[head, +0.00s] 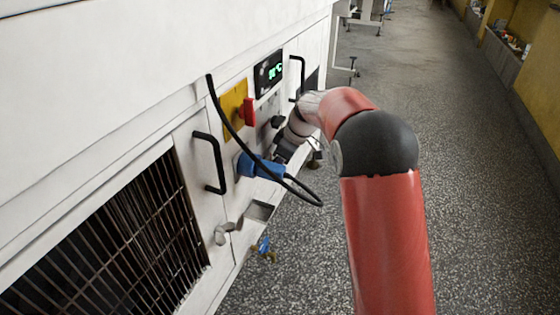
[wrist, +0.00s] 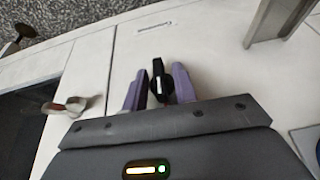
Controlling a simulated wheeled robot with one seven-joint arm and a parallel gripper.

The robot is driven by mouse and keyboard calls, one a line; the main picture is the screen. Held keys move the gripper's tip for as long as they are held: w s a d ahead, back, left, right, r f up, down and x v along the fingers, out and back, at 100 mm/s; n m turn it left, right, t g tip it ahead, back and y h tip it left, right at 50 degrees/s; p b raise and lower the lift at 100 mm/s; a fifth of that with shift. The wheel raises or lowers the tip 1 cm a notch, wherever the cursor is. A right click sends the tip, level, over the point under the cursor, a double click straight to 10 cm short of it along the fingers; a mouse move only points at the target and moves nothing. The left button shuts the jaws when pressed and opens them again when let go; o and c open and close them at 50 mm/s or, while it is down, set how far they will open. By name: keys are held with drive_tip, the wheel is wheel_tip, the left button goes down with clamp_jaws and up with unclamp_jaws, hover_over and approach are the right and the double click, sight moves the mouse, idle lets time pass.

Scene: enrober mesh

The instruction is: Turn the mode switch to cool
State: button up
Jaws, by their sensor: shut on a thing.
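The mode switch is a black knob (wrist: 158,80) with a white mark, on the pale machine panel in the wrist view. My gripper (wrist: 159,88) has its two purple fingers on either side of the knob, shut on it. The white mark points roughly along the fingers. In the head view, my gripper (head: 284,152) is at the machine's front, mostly hidden by my wrist. I cannot make out the gripped knob there. A green-lit display (head: 269,73) is above; its text is too small to read surely.
A red switch on a yellow plate (head: 235,108), a blue plug (head: 258,167) with a looping black cable (head: 236,138), and black handles (head: 212,163) stick out close by. A metal latch (head: 226,231) is lower down. The floor to the right is open.

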drive_tip(key=p, duration=0.1)
drive_tip(key=g+p, duration=0.1)
drive_tip(key=p, duration=0.1)
drive_tip(key=shift+w+d+r+g+y, duration=0.1)
drive_tip(key=shift+r+g+y, duration=0.2)
drive_tip(key=shift+r, duration=0.1)
drive_tip(key=m+g+p, duration=0.1)
drive_tip(key=g+p, duration=0.1)
drive_tip(key=p, duration=0.2)
drive_tip(key=shift+w+y+p, duration=0.1)
drive_tip(key=shift+y+p, duration=0.2)
drive_tip(key=shift+y, duration=0.1)
drive_tip(key=g+p, duration=0.1)
drive_tip(key=g+y+p, duration=0.1)
drive_tip(key=shift+f+p, duration=0.3)
drive_tip(key=shift+w+f+m+g+y+p, duration=0.15)
drive_tip(key=shift+m+g+y+p, duration=0.35)
drive_tip(key=shift+g, duration=0.4)
drive_tip(key=o, duration=0.6)
drive_tip(key=v, duration=0.7)
drive_tip(key=shift+w+d+p, duration=0.2)
drive_tip(key=shift+w+p, duration=0.05)
drive_tip(key=shift+p, duration=0.2)
